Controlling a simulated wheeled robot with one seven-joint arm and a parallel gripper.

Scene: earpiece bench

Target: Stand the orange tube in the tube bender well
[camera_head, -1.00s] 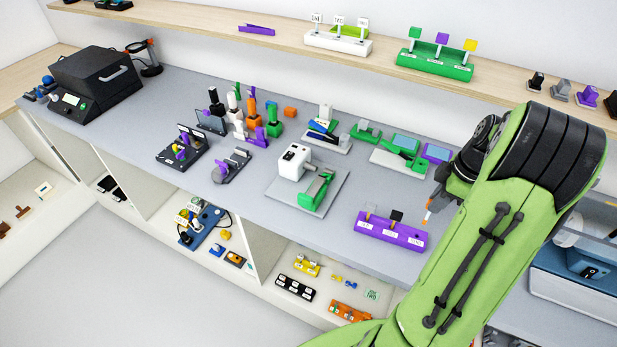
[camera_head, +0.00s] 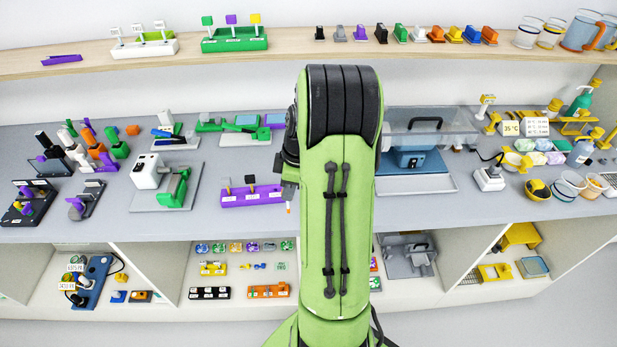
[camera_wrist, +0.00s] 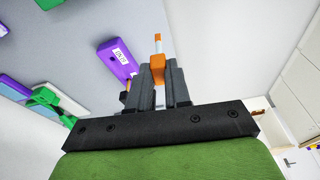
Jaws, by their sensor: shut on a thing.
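My gripper (camera_wrist: 160,85) is shut on an orange tube (camera_wrist: 157,64) with a pale end, which sticks out past the fingertips in the wrist view. In the head view my gripper (camera_head: 290,190) is partly hidden behind my arm. The tube's small orange and white end (camera_head: 289,208) shows just below it, near the bench's front edge and right of a purple labelled block (camera_head: 265,198). The tube looks clear of the block. I cannot tell which thing is the tube bender, and no well is plain to see.
A clear-lidded blue machine (camera_head: 411,160) stands right of my arm. A small white device (camera_head: 490,178) with a black cable, several cups and bottles stand farther right. Green tools on a grey plate (camera_head: 190,186) stand left. Bare bench lies in front of the white device.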

